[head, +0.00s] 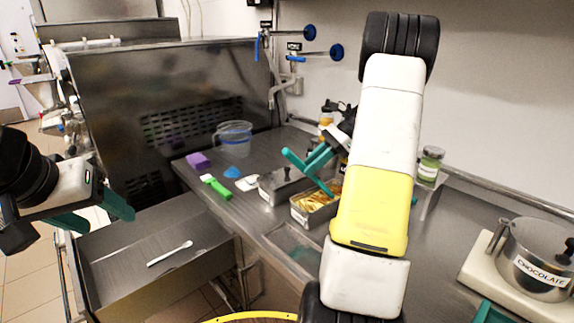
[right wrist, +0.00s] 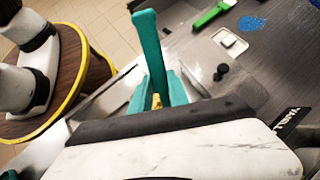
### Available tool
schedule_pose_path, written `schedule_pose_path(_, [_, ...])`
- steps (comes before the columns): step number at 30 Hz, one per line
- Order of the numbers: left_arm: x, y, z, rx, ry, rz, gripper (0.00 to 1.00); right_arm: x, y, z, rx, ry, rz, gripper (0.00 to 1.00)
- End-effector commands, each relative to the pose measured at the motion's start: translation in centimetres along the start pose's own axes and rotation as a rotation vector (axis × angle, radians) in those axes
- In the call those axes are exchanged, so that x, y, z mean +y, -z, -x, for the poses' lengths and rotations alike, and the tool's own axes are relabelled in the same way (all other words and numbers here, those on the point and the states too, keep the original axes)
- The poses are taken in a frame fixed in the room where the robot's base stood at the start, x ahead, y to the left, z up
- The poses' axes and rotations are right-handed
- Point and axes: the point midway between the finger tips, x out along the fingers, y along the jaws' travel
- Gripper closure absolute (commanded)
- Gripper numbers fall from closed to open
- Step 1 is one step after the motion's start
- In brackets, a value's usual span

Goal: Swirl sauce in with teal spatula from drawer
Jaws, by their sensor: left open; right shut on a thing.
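The teal spatula (head: 294,160) is held in my right gripper (head: 318,162), whose teal fingers are hard to separate from it. It slants above the counter, near a metal pan of yellow contents (head: 316,202). Whether it touches the pan cannot be told. In the right wrist view, the spatula (right wrist: 149,42) sticks up between the fingers. The drawer (head: 130,245) stands open at lower left, with a white spoon (head: 170,253) inside. My left gripper (head: 95,212) is open and empty above the drawer's far left side.
A lidded metal pan (head: 283,186) stands beside the yellow one. A green-handled tool (head: 216,187), purple block (head: 197,160) and clear pitcher (head: 234,138) lie further back left. A pot labelled CHOCOLATE (head: 535,262) stands at right. My right arm hides part of the counter.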

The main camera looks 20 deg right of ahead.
Motion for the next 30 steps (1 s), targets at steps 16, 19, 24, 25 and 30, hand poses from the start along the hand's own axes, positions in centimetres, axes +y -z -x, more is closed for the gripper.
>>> schedule_pose_path(16, [0.0,0.0,0.0,0.000,0.000,0.000,0.40,-0.6,0.6,0.7,-0.001,-0.001,0.001,1.00])
schedule_pose_path(19, [0.0,0.0,0.0,0.000,0.000,0.000,0.40,-0.1,0.1,0.2,0.000,0.000,0.001,1.00])
schedule_pose_path(24, [0.0,0.0,0.0,0.000,0.000,0.000,0.40,0.5,-0.7,-0.7,0.000,0.000,0.002,1.00])
schedule_pose_path(25, [0.0,0.0,0.0,0.000,0.000,0.000,0.40,0.7,-0.8,-0.8,0.000,-0.001,0.002,1.00])
schedule_pose_path(30, [0.0,0.0,0.0,0.000,0.000,0.000,0.40,1.2,-1.6,-1.1,0.001,0.001,0.002,1.00])
